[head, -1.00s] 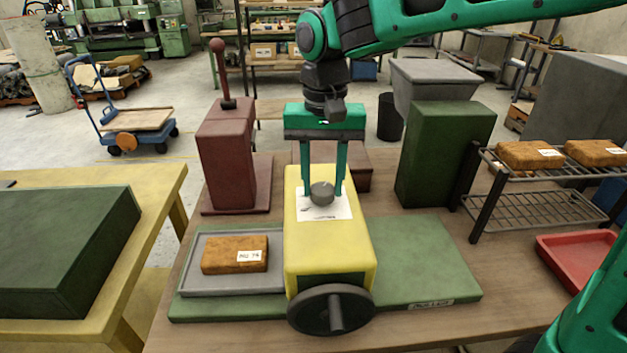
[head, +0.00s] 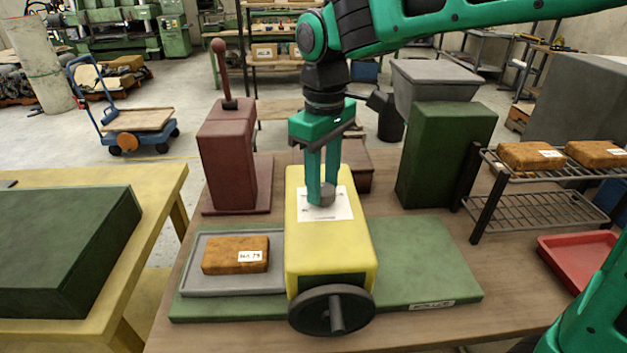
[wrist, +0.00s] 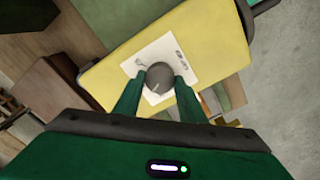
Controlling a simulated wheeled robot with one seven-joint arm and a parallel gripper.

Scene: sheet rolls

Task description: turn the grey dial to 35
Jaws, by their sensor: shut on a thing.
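The grey dial (head: 326,196) is a small round knob on a white marked card (head: 342,210) on the sloping top of the yellow machine (head: 350,246). My gripper (head: 322,190) points down over it, with its green fingers closed on the dial's sides. In the wrist view, the dial (wrist: 159,76) sits between the two fingertips (wrist: 158,82), and a light pointer line shows on its face. The card's printed marks are too small and partly hidden to read, so I cannot tell the dial's setting.
A black handwheel (head: 331,310) is on the machine's front. An orange-brown block (head: 235,255) lies in a grey tray (head: 212,287) at left. A maroon lever stand (head: 226,160) and a green block (head: 447,155) rise behind. A wire rack (head: 535,207) stands at right.

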